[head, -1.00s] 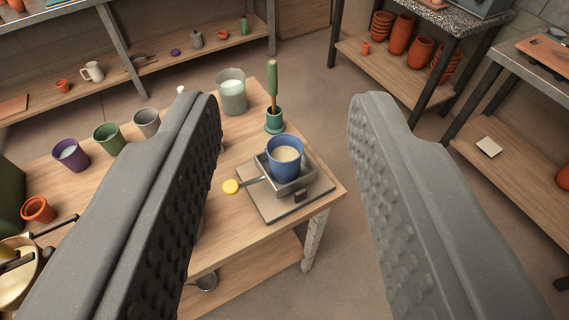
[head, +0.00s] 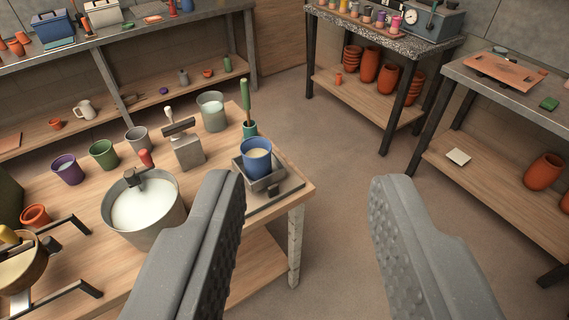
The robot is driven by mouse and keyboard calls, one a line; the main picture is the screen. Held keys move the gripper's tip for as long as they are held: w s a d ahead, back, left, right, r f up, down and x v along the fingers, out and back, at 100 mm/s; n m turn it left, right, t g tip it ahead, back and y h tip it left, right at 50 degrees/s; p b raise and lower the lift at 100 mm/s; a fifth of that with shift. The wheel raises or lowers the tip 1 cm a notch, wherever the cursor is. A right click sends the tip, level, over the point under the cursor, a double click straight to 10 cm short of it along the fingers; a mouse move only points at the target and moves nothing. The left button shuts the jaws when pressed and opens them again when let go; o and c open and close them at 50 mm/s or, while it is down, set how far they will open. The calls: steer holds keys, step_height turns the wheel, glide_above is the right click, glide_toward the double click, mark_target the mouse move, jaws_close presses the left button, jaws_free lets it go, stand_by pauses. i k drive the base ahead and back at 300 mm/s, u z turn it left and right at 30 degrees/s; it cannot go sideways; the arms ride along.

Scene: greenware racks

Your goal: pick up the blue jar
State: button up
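The blue jar (head: 257,159) stands upright, with pale liquid inside, in a small grey metal tray (head: 270,184) on a flat base at the right corner of the wooden table (head: 117,261). My gripper (head: 307,185) is open and empty, its two grey fingers wide apart. The jar is beyond the fingers, near the tip of the left finger in the picture and left of the middle of the gap. The left finger hides part of the tray's base. The jar is not between the fingers.
A green-handled brush in a teal pot (head: 249,129) stands just behind the jar. Open floor (head: 345,180) lies right of the table.

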mark_target(255, 151)
steer(key=z, duration=0.55)
steer(key=i, duration=1.35)
steer(key=u, duration=2.05)
steer(key=k, duration=0.85)
steer(key=u, duration=0.25)
steer(key=i, duration=0.55)
steer(key=z, duration=0.05)
